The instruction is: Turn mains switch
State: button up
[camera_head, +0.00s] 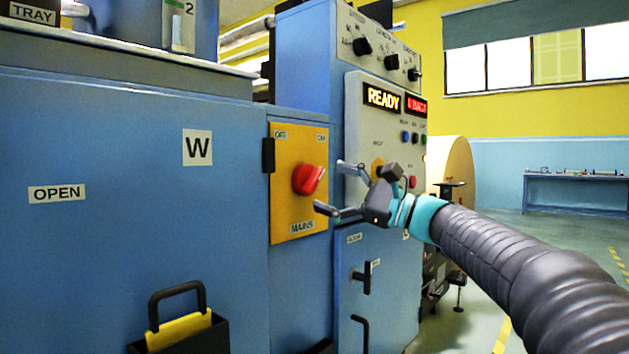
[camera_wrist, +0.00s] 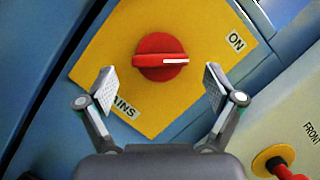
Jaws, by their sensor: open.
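The mains switch is a red rotary knob (camera_head: 309,179) on a yellow plate (camera_head: 286,218) fixed to the blue cabinet. The plate carries a "MAINS" label below the knob and small labels at its upper corners. In the wrist view the knob (camera_wrist: 162,58) sits beyond and between my fingertips, its white mark pointing right in the picture; an "ON" label (camera_wrist: 236,41) is at upper right. My gripper (camera_head: 334,188) is open and empty, to the right of the knob in the head view and apart from it. It also shows open in the wrist view (camera_wrist: 160,88).
A control panel (camera_head: 352,130) with a lit "READY" display (camera_head: 382,97), small buttons and knobs stands just right of the plate. A black handle (camera_head: 367,277) sticks out below. A yellow tool with a black handle (camera_head: 177,300) hangs low left. Open floor lies right.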

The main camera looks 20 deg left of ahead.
aim_at(318, 182)
jog(key=shift+x, duration=2)
jog(key=c, duration=1.1)
